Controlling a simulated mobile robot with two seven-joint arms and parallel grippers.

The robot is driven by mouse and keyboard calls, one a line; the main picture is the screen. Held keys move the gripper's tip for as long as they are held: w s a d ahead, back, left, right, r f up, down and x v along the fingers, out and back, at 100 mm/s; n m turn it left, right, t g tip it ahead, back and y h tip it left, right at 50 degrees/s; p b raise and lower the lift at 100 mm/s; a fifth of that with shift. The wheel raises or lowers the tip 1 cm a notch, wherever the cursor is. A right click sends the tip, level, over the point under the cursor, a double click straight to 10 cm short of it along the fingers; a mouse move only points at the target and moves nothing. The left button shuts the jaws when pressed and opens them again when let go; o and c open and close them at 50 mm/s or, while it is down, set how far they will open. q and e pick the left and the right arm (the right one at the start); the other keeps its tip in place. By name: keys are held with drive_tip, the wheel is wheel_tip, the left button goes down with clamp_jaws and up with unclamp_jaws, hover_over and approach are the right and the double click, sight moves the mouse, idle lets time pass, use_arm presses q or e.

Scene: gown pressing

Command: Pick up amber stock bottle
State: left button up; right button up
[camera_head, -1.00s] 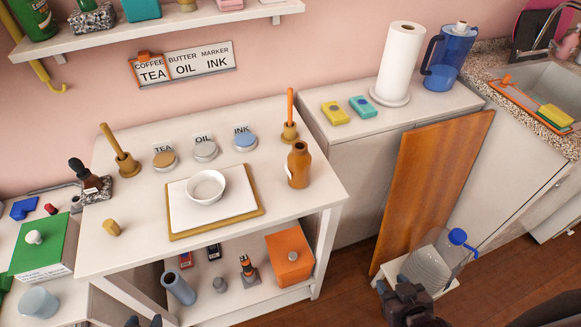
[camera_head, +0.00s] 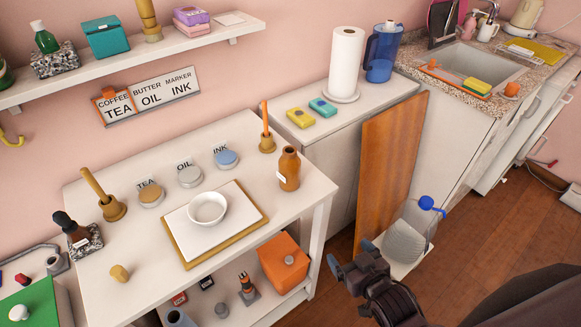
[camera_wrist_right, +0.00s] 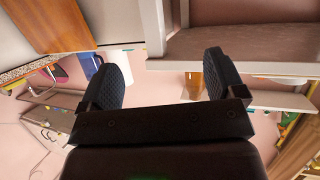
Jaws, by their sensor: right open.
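The amber stock bottle (camera_head: 289,169) is brown with a pale label and stands upright at the right end of the white table (camera_head: 130,297). My right gripper (camera_head: 350,256) is open and empty, lower than the tabletop, in front of and right of the bottle and well apart from it. In the right wrist view the two dark fingers (camera_wrist_right: 165,80) are spread wide. An amber patch (camera_wrist_right: 194,84) that looks like the bottle shows beyond them, partly cut off by the table edge. My left gripper is not in view.
A white bowl (camera_head: 207,208) on a board and several round tins stand left of the bottle. A burner-like holder with an orange stick (camera_head: 266,139) is just behind it. A wooden panel (camera_head: 389,165) and a water jug (camera_head: 406,240) stand right of the table.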

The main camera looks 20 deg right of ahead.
sight(296, 180)
drive_tip(key=w+a+r+t+y, duration=0.1)
drive_tip(key=w+a+r, duration=0.1)
drive_tip(key=w+r, duration=0.1)
drive_tip(key=w+a+r+n+t+y+p, duration=0.1)
drive_tip(key=w+a+r, duration=0.1)
drive_tip(key=w, duration=0.4)
drive_tip(key=w+a+r+t+y+p, duration=0.1)
drive_tip(key=w+a+r, duration=0.2)
drive_tip(key=w+r, duration=0.2)
drive_tip(key=shift+w+r+n+t+y, duration=0.1)
drive_tip(key=shift+w+n+t+y, duration=0.15)
drive_tip(key=shift+n+t+y, duration=0.05)
drive_tip(key=shift+x, duration=3.2)
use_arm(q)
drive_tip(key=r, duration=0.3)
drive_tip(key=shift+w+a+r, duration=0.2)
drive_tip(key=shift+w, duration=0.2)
use_arm(e)
drive_tip(key=shift+c, duration=0.4)
drive_tip(key=c, duration=1)
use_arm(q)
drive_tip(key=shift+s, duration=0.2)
use_arm(e)
drive_tip(key=shift+c, duration=0.2)
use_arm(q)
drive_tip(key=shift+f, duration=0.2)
